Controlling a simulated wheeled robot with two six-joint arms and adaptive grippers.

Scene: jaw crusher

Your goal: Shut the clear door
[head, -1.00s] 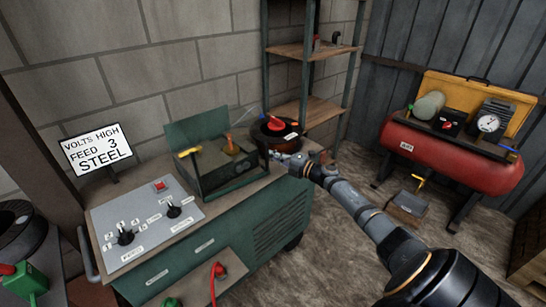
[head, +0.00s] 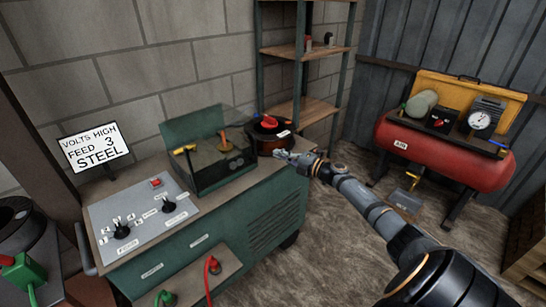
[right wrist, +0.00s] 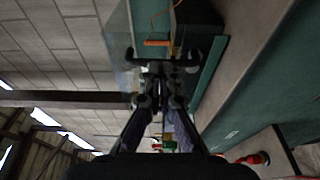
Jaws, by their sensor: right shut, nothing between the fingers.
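The clear door (head: 238,122) is a see-through pane on the green box (head: 208,185) that stands on the bench. Its faint edges rise above the box, so it looks tilted up; the exact angle is hard to read. In the right wrist view, the clear pane (right wrist: 118,42) stands out to the left of the box. My right gripper (head: 281,155) is shut and empty, just right of the box near the bench's right end. It also shows in the right wrist view (right wrist: 163,58); I cannot tell whether it touches the pane. My left gripper is out of view.
A dark round pot with a red part (head: 270,138) stands just behind my right gripper. A control panel (head: 140,217) and a sign (head: 95,148) are at the left. Shelves (head: 305,75) stand behind, and a red compressor (head: 440,155) at the right. Floor between is mostly open.

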